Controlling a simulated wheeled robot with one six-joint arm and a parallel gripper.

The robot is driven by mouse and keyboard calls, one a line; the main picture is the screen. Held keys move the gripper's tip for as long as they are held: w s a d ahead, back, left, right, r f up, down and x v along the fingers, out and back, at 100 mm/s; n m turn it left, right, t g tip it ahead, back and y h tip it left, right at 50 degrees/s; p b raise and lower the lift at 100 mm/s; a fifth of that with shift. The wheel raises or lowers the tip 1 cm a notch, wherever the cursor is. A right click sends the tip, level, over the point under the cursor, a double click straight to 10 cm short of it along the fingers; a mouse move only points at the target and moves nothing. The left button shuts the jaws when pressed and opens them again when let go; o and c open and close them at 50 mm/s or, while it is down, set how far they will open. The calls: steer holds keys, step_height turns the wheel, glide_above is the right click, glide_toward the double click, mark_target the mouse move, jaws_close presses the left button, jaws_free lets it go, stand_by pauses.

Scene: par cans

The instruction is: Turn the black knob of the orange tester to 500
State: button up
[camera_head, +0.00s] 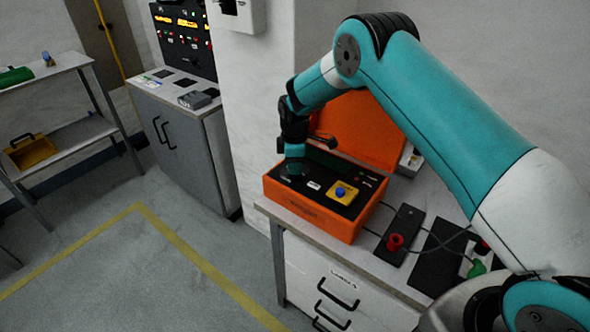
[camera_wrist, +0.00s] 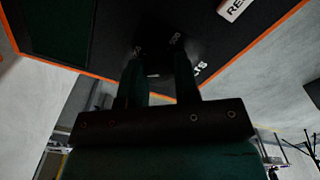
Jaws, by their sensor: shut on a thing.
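The orange tester (camera_head: 309,216) stands with its lid open on the bench top, its black panel facing up. My gripper (camera_head: 294,172) points down at the left part of that panel. In the wrist view my gripper (camera_wrist: 158,85) has its two fingers shut on the black knob (camera_wrist: 154,66), which is dark against the dark panel (camera_wrist: 95,35). Small white marks show around the knob, but I cannot read where it points. In the head view the gripper hides the knob.
A yellow box with a blue button (camera_head: 341,193) sits on the panel's right. The orange lid (camera_head: 365,130) rises behind my wrist. A grey cabinet (camera_head: 180,140) stands at the left, with open floor in front.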

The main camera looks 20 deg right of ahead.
steer(key=m+b, duration=0.1)
steer(key=m, duration=0.2)
steer(key=shift+m+b, duration=0.3)
steer(key=m+b, duration=0.1)
steer(key=m, duration=0.2)
steer(key=shift+m, duration=0.3)
steer(key=m+b, duration=0.1)
steer(key=m, duration=0.2)
steer(key=shift+m, duration=0.4)
steer(key=m, duration=0.3)
steer(key=shift+m+b, duration=0.3)
steer(key=shift+b, duration=0.05)
steer(key=m, duration=0.5)
steer(key=shift+r+b, duration=0.1)
steer(key=shift+b, duration=0.2)
steer(key=m, duration=0.5)
steer(key=shift+m, duration=0.4)
steer(key=o, duration=0.9)
